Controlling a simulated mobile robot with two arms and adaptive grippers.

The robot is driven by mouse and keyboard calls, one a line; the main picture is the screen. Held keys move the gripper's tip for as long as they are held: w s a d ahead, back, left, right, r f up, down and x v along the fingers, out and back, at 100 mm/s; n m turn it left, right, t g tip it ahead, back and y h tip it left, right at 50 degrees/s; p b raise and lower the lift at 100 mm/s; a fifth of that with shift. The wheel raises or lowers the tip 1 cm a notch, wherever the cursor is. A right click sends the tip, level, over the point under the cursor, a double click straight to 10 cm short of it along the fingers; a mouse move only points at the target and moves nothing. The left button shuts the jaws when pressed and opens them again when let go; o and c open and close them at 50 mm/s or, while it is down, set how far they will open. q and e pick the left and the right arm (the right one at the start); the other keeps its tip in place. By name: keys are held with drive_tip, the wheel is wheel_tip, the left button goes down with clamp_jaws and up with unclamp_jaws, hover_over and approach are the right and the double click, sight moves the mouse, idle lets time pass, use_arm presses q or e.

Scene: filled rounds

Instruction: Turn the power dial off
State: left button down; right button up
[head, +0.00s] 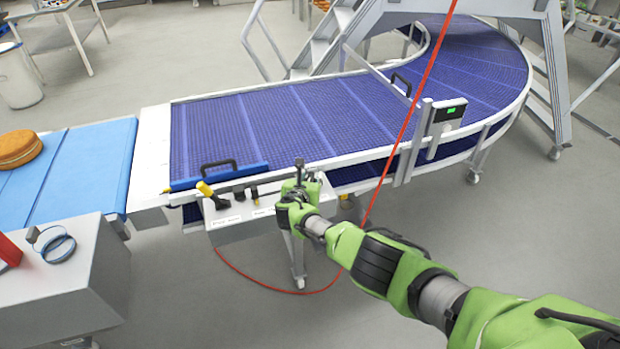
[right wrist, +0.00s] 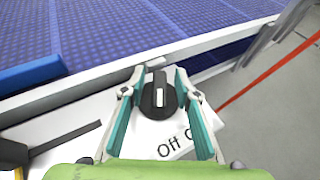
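The power dial (right wrist: 159,97) is a round black knob with a raised grip and a white mark, pointing up in the right wrist view. It sits on a pale control panel (right wrist: 80,130). A printed label (right wrist: 172,143) below it reads "Off" and a partly hidden second word. My right gripper (right wrist: 157,72) is open, with one finger on each side of the dial; I cannot tell whether they touch it. My left gripper is not in view.
A yellow-and-black handle (head: 211,195) and small black controls (head: 247,193) are left of my gripper on the panel. The purple curved conveyor (head: 300,115) rises behind it. A red cable (head: 405,120) crosses near my right arm. A blue belt (head: 95,165) lies left.

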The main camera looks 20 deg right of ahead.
drive_tip(key=shift+s+a, duration=0.1)
drive_tip(key=shift+v, duration=0.85)
drive_tip(key=v, duration=1)
